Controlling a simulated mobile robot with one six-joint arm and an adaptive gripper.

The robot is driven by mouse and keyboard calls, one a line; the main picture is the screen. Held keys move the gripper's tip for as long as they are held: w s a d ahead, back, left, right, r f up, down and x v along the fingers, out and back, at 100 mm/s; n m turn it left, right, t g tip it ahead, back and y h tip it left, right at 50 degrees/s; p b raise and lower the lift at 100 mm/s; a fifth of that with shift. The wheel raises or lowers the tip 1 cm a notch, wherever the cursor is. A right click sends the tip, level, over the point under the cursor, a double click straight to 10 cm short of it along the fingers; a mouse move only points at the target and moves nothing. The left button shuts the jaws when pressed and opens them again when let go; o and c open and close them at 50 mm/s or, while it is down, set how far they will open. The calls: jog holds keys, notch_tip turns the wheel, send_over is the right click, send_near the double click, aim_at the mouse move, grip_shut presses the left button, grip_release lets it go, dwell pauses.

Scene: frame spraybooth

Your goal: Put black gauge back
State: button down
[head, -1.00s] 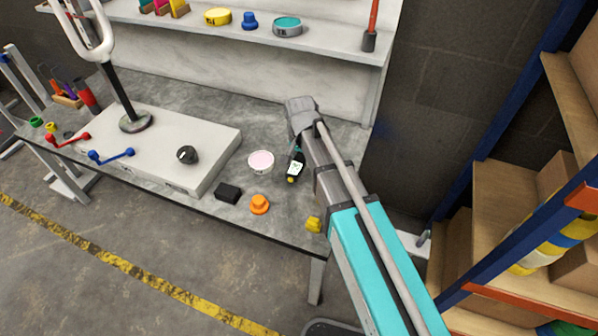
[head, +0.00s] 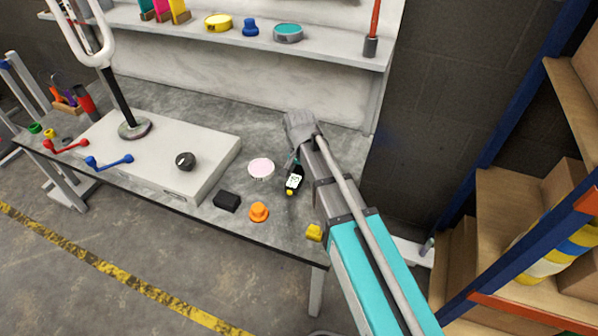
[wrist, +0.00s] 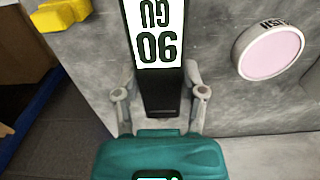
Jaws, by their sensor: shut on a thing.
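The black gauge (head: 300,171) has a white label and a small yellow end. My gripper (wrist: 160,94) is shut on it, with one finger on each side of its black body in the wrist view. The label (wrist: 156,35) shows large characters, upside down, beyond the fingers. In the head view the gauge is over the right part of the grey table (head: 255,130), right of a pink-topped round tub (head: 261,168). I cannot tell whether it touches the table. My arm hides part of the gripper in the head view.
A black block (head: 227,201), an orange knob-shaped piece (head: 258,211) and a yellow piece (head: 314,232) lie near the front edge. A pale raised slab (head: 150,150) fills the left side. A shelf (head: 330,48) holding tins stands behind.

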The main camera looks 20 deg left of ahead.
jog(key=shift+f+b, duration=2.9)
jog(key=shift+f, duration=0.15)
jog(key=shift+f+b, duration=0.6)
jog(key=shift+f, duration=0.05)
jog(key=shift+c, duration=0.4)
grip_release()
jog(key=shift+r, duration=0.15)
notch_tip(320, 180, up, 8)
jog(key=p, duration=0.8)
notch_tip(320, 180, up, 22)
jog(key=m+p, duration=0.1)
jog(key=p, duration=2.1)
send_over(300, 192)
jog(key=w+d, duration=0.3)
jog(key=d, duration=0.1)
jog(key=shift+a, duration=0.1)
